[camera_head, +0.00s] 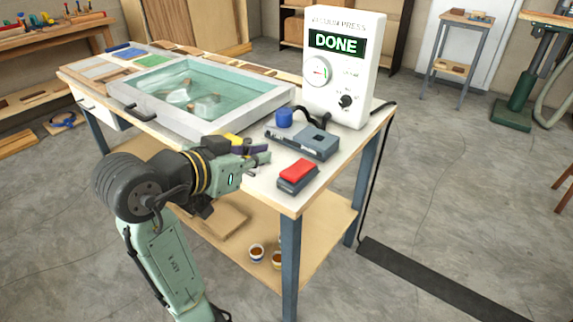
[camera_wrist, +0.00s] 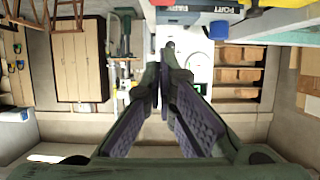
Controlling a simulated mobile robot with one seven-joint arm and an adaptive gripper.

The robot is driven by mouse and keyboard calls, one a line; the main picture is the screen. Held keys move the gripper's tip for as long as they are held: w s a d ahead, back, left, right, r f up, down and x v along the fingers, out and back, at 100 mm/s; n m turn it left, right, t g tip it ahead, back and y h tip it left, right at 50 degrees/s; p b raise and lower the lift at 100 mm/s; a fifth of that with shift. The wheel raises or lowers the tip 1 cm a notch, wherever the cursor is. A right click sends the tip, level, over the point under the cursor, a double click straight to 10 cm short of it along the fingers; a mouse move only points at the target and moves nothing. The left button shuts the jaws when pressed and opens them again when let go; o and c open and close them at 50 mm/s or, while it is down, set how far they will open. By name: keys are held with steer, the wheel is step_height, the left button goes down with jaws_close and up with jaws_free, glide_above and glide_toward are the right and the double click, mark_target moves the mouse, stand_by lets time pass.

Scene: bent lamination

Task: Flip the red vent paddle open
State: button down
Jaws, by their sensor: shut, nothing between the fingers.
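The red vent paddle (camera_head: 297,171) lies flat on a dark grey base at the near right corner of the bench. My gripper (camera_head: 266,157) is just left of the paddle and a little beyond it in the head view, apart from it in the picture. Its fingers point right. In the wrist view, which looks upside down, the fingertips (camera_wrist: 167,50) are together with nothing between them. Red shows at the top edge of that view, but I cannot tell whether it is the paddle.
A grey-blue device (camera_head: 317,142) and a blue cap (camera_head: 284,117) stand behind the paddle. The vacuum press control box (camera_head: 341,70) reads DONE. The framed press bed (camera_head: 273,101) fills the bench's middle. Open floor lies right of the bench.

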steer(key=p, duration=0.2)
glide_above(290, 176)
step_height(290, 176, down, 4)
steer(key=shift+r, duration=0.15)
steer(key=shift+s+a+f, duration=0.1)
steer(key=shift+a+f, duration=0.05)
steer(key=shift+f, duration=0.5)
steer(key=shift+s+a+f, duration=0.1)
steer(key=shift+a+f, duration=0.05)
steer(key=shift+f, duration=0.45)
steer(key=shift+f+p, duration=0.35)
steer(key=shift+f, duration=0.4)
